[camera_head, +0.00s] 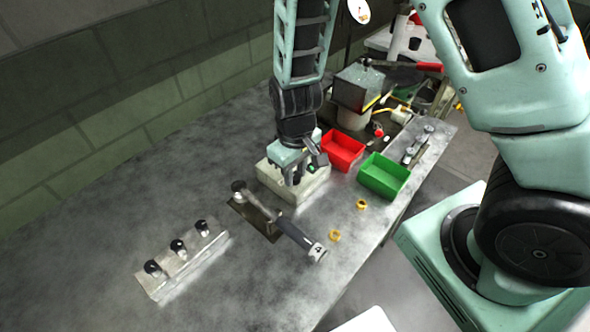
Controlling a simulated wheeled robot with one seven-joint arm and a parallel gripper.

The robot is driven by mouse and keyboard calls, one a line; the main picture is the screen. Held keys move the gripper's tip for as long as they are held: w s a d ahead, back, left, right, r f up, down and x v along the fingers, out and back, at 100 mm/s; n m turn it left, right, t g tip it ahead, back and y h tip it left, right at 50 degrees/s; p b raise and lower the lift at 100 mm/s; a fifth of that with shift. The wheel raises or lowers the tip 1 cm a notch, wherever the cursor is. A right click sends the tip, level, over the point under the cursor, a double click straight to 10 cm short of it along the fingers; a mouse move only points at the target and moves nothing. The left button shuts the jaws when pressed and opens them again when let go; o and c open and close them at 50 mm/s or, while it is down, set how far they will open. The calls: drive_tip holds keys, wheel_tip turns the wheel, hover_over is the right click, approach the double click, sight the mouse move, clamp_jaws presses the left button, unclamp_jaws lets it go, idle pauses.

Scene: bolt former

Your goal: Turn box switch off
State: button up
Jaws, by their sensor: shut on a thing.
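The pale switch box (269,182) sits on the grey table near the middle of the view. My gripper (297,178) reaches down from above onto the top of this box. Its jaws are shut on the box switch, which they mostly hide. A small dark green part (312,168) shows on the box just right of the fingers. The switch's position cannot be made out.
A rail with black knobs (180,252) is at left. Red (342,150) and green (384,177) bins stand right, near yellow rings (335,235).

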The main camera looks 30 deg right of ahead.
sight(295, 175)
drive_tip(key=m+p, duration=0.1)
drive_tip(key=m, duration=0.3)
drive_tip(key=shift+r, duration=0.1)
drive_tip(key=shift+m+p, duration=0.8)
drive_tip(key=shift+m, duration=1.3)
drive_tip(key=o, duration=1)
wheel_tip(295, 175, up, 17)
drive_tip(key=p, duration=0.1)
drive_tip(key=shift+r, duration=0.15)
